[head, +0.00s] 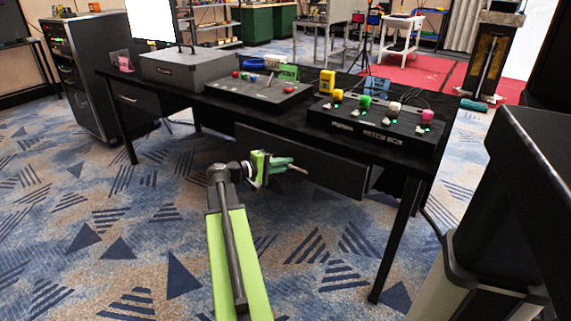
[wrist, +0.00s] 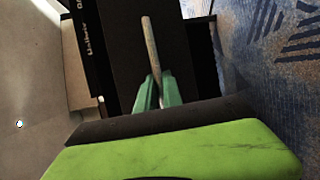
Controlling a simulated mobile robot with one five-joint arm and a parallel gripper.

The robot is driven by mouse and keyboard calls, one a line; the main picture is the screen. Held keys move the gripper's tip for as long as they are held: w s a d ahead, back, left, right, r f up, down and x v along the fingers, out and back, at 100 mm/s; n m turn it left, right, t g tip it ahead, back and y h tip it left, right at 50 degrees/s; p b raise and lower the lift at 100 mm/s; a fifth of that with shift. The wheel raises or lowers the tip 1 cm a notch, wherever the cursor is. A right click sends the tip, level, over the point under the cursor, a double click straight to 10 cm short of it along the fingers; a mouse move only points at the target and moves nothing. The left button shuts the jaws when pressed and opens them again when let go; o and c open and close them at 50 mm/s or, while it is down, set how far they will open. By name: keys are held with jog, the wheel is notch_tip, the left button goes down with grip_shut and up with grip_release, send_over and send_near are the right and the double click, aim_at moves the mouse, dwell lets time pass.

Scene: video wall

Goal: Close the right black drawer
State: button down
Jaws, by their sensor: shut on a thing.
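The right black drawer (head: 335,171) is under the right half of the black desk, with its flat front facing me. Its front also fills the middle of the wrist view (wrist: 120,75). How far it stands out from the desk is hard to tell. The pale bar handle (head: 299,170) runs along the front and shows between my fingers in the wrist view (wrist: 149,45). My gripper (head: 284,163), with green fingers, is at the drawer front and shut on the handle. The fingers hide part of the handle.
The black desk (head: 215,97) carries a patch box (head: 375,128) with coloured knobs, a control panel (head: 258,91) and a grey case (head: 190,69). Another drawer (head: 136,98) is at the left. A desk leg (head: 397,240) stands right of my arm. The carpet before the desk is clear.

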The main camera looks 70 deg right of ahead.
dwell(0.3)
jog(key=d, duration=0.1)
jog(key=s+d, duration=0.1)
jog(key=d, duration=0.1)
jog(key=shift+d, duration=0.2)
jog(key=c, duration=1.8)
grip_release()
jog(key=shift+o, duration=0.2)
jog(key=p+v, duration=0.3)
jog(key=v, duration=1.4)
jog(key=shift+w+a, duration=0.2)
jog(key=shift+a, duration=0.1)
jog(key=shift+r, duration=0.1)
